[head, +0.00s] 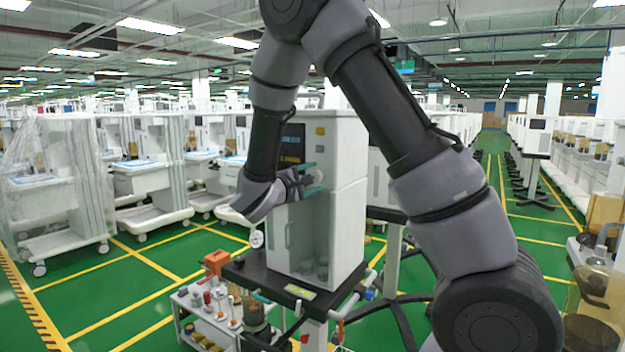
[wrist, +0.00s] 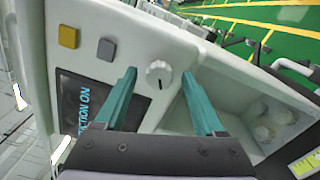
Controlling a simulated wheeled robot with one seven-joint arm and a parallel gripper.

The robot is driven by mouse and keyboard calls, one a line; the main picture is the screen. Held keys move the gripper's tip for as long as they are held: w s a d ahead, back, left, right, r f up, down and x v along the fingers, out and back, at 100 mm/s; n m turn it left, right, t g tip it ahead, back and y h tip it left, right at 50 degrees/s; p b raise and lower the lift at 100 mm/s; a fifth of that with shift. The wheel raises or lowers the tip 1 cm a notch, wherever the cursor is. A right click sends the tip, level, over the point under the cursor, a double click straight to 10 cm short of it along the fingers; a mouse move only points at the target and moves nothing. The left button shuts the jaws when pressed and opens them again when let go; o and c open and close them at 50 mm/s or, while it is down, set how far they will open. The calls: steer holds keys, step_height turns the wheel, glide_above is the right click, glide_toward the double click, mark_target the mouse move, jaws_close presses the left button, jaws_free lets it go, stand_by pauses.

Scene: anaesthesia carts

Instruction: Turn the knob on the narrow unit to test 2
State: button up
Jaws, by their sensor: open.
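The narrow unit (head: 345,215) is a tall white cabinet on a dark stand, in the middle of the head view. Its knob (wrist: 159,75) is a small pale dial with a dark pointer mark near its lower edge, in the wrist view. No test labels can be read around it. My gripper (wrist: 159,73) is open, with one teal finger on each side of the knob. The fingertips appear apart from the knob; their depth relative to it is hard to judge. In the head view my gripper (head: 314,179) is at the unit's upper front, and the knob is mostly hidden.
A dark screen (wrist: 75,100) with text ending "CTION ON" lies left of the knob, below a yellow button (wrist: 68,36) and a grey button (wrist: 106,49). An open recess (wrist: 245,100) is on the right. A low cart (head: 215,325) with small items stands front left.

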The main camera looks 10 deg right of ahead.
steer(key=v, duration=1.1)
steer(key=shift+d, duration=0.15)
steer(key=s+d+r+m+g+y, duration=0.1)
steer(key=s+d+m+g+y, duration=0.2)
steer(key=s+d+m+g, duration=0.45)
steer(key=s+d+m+g+y, duration=0.2)
steer(key=s+d+g, duration=0.25)
steer(key=d, duration=0.55)
steer(key=s+a+r+m+t+y, duration=0.3)
steer(key=s+r+m+t+y, duration=0.3)
steer(key=r+y, duration=0.3)
steer(key=shift+s+a+m+y, duration=0.15)
steer(key=shift+s+m+y, duration=0.25)
steer(key=shift+s+m, duration=0.25)
